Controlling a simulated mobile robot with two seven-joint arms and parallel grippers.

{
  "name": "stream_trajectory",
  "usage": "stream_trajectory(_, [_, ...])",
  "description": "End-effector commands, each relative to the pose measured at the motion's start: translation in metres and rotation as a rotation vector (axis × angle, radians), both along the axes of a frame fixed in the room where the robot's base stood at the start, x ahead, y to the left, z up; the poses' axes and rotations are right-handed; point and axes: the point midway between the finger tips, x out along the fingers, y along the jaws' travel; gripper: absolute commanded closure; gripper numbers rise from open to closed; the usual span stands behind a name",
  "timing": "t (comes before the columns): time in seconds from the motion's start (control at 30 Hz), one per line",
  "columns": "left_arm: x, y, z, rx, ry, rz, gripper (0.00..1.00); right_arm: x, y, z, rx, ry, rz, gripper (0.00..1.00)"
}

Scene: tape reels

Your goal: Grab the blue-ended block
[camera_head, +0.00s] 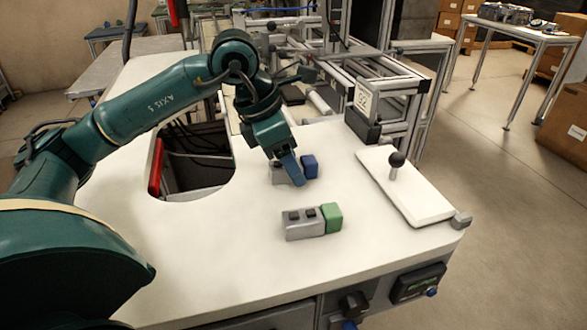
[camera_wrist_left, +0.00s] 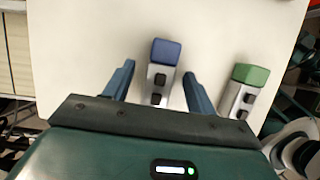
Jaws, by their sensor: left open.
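The blue-ended block (camera_head: 309,167) is a grey block with a blue end and dark buttons, lying on the white table. In the head view my left gripper (camera_head: 290,172) is over it and hides part of its grey body. In the left wrist view the block (camera_wrist_left: 161,75) lies between the two open fingers of my left gripper (camera_wrist_left: 160,82), with a gap on each side. Its blue end points away from the palm. I cannot tell the height of the fingers above the table. My right gripper is not in view.
A similar green-ended block (camera_head: 312,221) lies nearer on the white table (camera_head: 215,245), and right of the fingers in the wrist view. A white plate with a black knob (camera_head: 405,188) is at the right. A cutout (camera_head: 190,165) opens at the left.

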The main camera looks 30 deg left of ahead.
Motion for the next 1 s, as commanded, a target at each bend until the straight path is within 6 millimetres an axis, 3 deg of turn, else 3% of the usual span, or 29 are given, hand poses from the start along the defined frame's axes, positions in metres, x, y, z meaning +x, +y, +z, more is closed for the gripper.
stream_trajectory(0.17, [0.0001,-0.0001,-0.0003,0.0,0.0,0.0,0.44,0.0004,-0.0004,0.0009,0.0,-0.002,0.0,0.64])
stream_trajectory(0.8, [-0.0001,0.0001,0.0002,0.0,0.0,0.0,0.95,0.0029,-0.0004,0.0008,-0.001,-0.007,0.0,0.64])
stream_trajectory(1.0, [0.0001,0.0,0.0009,-0.001,-0.001,0.0,0.96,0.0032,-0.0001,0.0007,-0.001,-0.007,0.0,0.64])
